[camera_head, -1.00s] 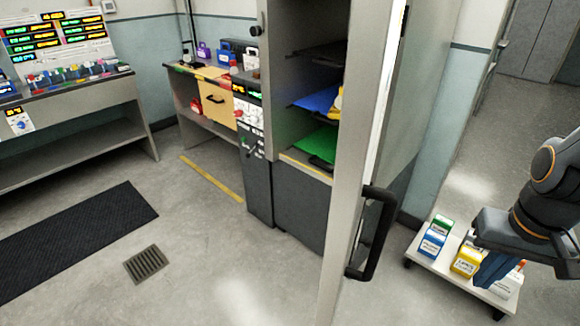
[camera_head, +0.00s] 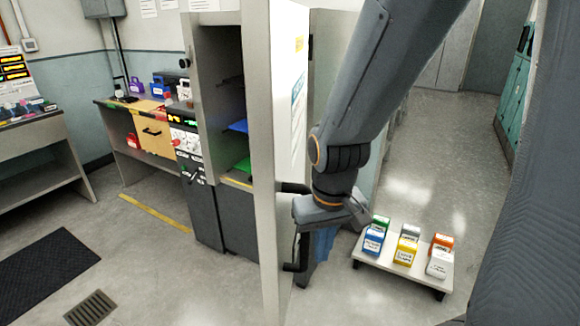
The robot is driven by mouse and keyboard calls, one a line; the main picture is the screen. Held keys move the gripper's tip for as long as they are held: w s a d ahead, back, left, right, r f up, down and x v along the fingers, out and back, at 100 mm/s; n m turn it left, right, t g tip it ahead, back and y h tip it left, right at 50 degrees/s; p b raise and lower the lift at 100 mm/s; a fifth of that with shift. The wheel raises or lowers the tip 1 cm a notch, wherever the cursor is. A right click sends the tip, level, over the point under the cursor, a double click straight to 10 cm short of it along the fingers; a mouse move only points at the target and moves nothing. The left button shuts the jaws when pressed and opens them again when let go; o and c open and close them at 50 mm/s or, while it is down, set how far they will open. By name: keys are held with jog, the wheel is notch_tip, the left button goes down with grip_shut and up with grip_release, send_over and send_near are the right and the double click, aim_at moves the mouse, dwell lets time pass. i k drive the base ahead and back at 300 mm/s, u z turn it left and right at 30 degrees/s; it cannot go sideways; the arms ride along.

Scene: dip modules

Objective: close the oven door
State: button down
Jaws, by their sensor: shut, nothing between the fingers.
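The oven is a tall grey cabinet with a dark interior (camera_head: 215,75) and shelves holding a blue and a green item. Its door (camera_head: 266,150) stands wide open, edge toward me, with a light face carrying labels on its right side. The black door handle (camera_head: 294,267) sticks out to the right of the door edge. My gripper (camera_head: 312,268) is shut and empty, pointing down right beside the handle. It hides part of the handle's bar; I cannot tell whether they touch.
A low white cart (camera_head: 400,270) with several coloured boxes stands just right of my gripper. A bench (camera_head: 140,105) with a yellow drawer is left of the oven. A dark mat (camera_head: 40,275) and a drain grate (camera_head: 92,308) lie on the floor. The floor before the door is clear.

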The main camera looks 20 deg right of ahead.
aim_at(277, 42)
jog(key=k, duration=1)
jog(key=z, duration=0.6)
jog(key=i, duration=0.55)
jog(key=u, duration=0.35)
